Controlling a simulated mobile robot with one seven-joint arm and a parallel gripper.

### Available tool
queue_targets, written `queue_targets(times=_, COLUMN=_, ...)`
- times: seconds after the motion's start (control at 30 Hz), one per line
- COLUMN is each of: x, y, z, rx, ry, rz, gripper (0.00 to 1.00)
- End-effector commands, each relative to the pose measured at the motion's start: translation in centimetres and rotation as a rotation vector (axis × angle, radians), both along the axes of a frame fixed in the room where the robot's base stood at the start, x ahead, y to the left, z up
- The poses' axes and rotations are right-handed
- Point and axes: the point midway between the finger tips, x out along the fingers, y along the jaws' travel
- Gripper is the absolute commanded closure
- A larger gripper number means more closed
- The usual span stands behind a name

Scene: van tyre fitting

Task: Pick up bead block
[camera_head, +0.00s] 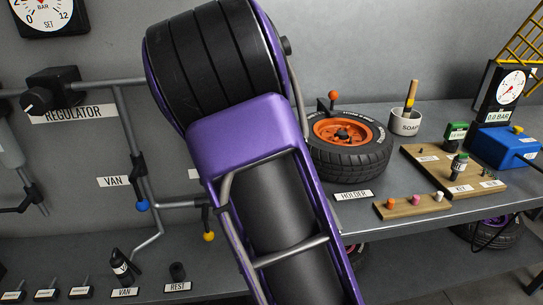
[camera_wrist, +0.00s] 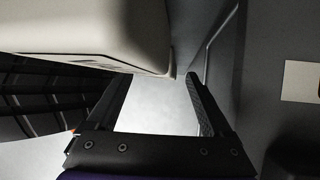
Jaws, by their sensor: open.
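I cannot make out the bead block with certainty in either view. In the wrist view my gripper (camera_wrist: 158,80) is open, its two dark fingers apart with only a bright pale surface showing between them. In the head view my gripper is hidden, and my purple and black arm covers the middle of the picture. A wooden kit board (camera_head: 414,152) with small parts lies on the bench at the right; the parts are too small to name surely.
A large pale rounded body (camera_wrist: 90,25) is close at the wrist view's upper left, with dark ribbed tread (camera_wrist: 45,95) below it. The bench holds an orange-rimmed tyre (camera_head: 352,158), a soap pot (camera_head: 405,125), a small wooden rack (camera_head: 400,212) and a blue box (camera_head: 497,147).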

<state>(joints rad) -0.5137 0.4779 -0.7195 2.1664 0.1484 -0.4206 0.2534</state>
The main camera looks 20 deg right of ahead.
Motion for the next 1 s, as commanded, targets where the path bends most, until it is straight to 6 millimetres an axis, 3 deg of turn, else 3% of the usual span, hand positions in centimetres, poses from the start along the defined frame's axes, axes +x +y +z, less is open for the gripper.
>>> queue_targets(times=0.33, x=-0.17, y=0.08, z=-0.25, rx=0.0, ry=0.0, rz=0.0, gripper=0.17)
queue_targets(times=0.8, x=-0.16, y=0.08, z=-0.27, rx=0.0, ry=0.0, rz=0.0, gripper=1.0)
queue_targets(times=1.0, x=-0.15, y=0.08, z=-0.25, rx=0.0, ry=0.0, rz=0.0, gripper=1.0)
